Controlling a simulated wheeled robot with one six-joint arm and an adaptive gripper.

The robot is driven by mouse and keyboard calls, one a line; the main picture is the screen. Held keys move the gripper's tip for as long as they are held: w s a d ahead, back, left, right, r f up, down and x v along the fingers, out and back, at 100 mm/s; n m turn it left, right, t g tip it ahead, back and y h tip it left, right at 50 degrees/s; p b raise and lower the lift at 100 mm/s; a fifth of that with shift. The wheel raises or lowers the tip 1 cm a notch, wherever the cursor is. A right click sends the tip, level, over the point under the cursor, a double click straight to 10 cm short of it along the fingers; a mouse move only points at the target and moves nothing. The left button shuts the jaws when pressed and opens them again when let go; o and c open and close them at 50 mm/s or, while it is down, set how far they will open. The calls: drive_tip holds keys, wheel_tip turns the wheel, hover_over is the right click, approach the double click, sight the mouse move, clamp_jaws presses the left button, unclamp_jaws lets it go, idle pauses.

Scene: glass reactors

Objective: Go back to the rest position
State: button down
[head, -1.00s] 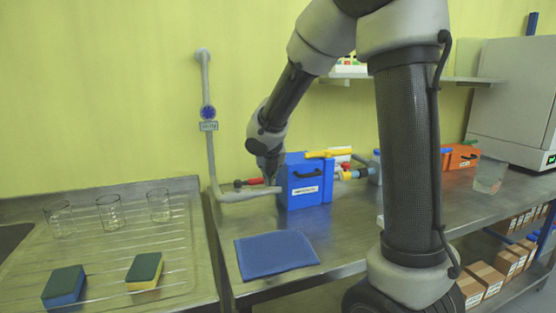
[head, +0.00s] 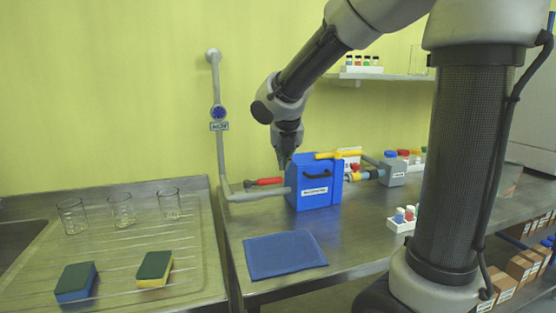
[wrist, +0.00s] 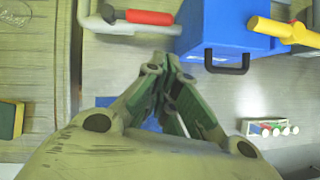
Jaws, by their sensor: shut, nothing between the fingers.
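My gripper (head: 284,160) hangs from my raised, bent arm, pointing down just above the back left of the blue box (head: 316,188) in the head view. In the wrist view my gripper (wrist: 168,62) has its fingers together, with nothing between them. The blue box (wrist: 222,28), with its black handle, shows beyond the fingertips to the right. I cannot tell whether the fingers touch the box or the pipe beside it.
A grey pipe (head: 220,160) with a red-handled valve (head: 265,181) stands left of the box; a yellow handle (head: 340,155) is at its top. A blue mat (head: 285,254) lies in front. Glass beakers (head: 121,210) and sponges (head: 154,268) are on the left drainer. A small vial rack (head: 402,219) stands right.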

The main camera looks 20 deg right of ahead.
drive_tip(key=s+d+m+g+y, duration=0.1)
drive_tip(key=s+d+m, duration=0.1)
drive_tip(key=s+m, duration=1.2)
drive_tip(key=s+d+m, duration=0.3)
drive_tip(key=s+m, duration=1)
drive_tip(key=m, duration=0.5)
drive_tip(key=shift+s+d+f+m+g+y, duration=0.2)
drive_tip(key=shift+s+m+g+y, duration=0.1)
drive_tip(key=shift+s+g+y, duration=0.1)
